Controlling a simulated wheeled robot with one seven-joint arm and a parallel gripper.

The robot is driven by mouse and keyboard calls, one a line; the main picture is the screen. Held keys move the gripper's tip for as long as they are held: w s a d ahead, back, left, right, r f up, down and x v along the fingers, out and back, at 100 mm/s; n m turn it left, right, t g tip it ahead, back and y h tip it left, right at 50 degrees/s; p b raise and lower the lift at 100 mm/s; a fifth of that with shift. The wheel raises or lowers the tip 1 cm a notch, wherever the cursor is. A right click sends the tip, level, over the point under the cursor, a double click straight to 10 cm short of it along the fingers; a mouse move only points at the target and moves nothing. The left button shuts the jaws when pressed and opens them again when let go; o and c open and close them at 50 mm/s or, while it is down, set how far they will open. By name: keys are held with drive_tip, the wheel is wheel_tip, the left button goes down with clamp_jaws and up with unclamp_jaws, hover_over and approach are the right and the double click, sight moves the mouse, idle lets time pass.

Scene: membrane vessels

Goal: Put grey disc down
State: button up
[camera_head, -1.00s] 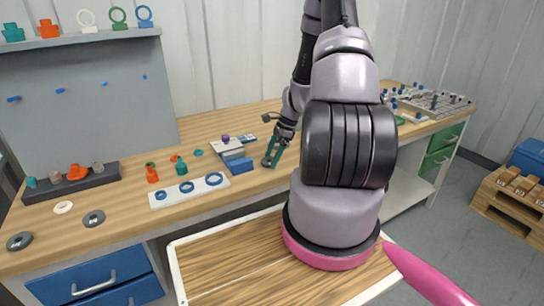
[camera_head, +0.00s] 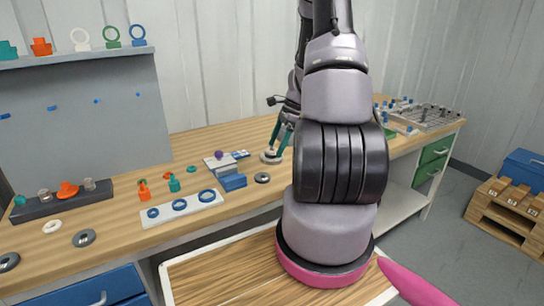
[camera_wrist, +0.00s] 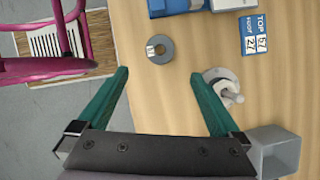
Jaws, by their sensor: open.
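A grey disc (camera_head: 262,177) with a centre hole lies flat on the wooden worktop, in front of a white round part. In the wrist view the same disc (camera_wrist: 160,49) lies beyond the fingertips, roughly centred between them and touching neither. My gripper (camera_head: 280,140) has green fingers, which are spread wide and empty above the worktop; it also shows in the wrist view (camera_wrist: 160,76). The white round part (camera_wrist: 222,82), with a small knob, is just beside the right fingertip in the wrist view. Its contact with the finger cannot be told.
Blue blocks (camera_head: 233,182) and a white plate with blue rings (camera_head: 180,209) stand left of the disc. Two other grey discs (camera_head: 84,238) (camera_head: 8,262) and a white ring (camera_head: 52,226) lie at the left. The worktop around the grey disc is partly clear.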

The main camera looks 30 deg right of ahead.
drive_tip(key=s+a+r+n+t+h, duration=0.15)
drive_tip(key=a+r+n, duration=0.3)
drive_tip(key=r, duration=0.65)
drive_tip(key=s+a+r+n+t+h, duration=0.1)
drive_tip(key=s+a+r+n, duration=0.25)
drive_tip(key=a+r, duration=0.45)
drive_tip(key=s+a+r+n+t, duration=0.3)
drive_tip(key=s+a+r+n, duration=0.3)
drive_tip(key=s+r, duration=0.7)
drive_tip(key=n, duration=0.2)
drive_tip(key=shift+s+r+n+t, duration=0.25)
drive_tip(key=shift+r+n+t, duration=0.05)
drive_tip(key=shift+r+t, duration=0.05)
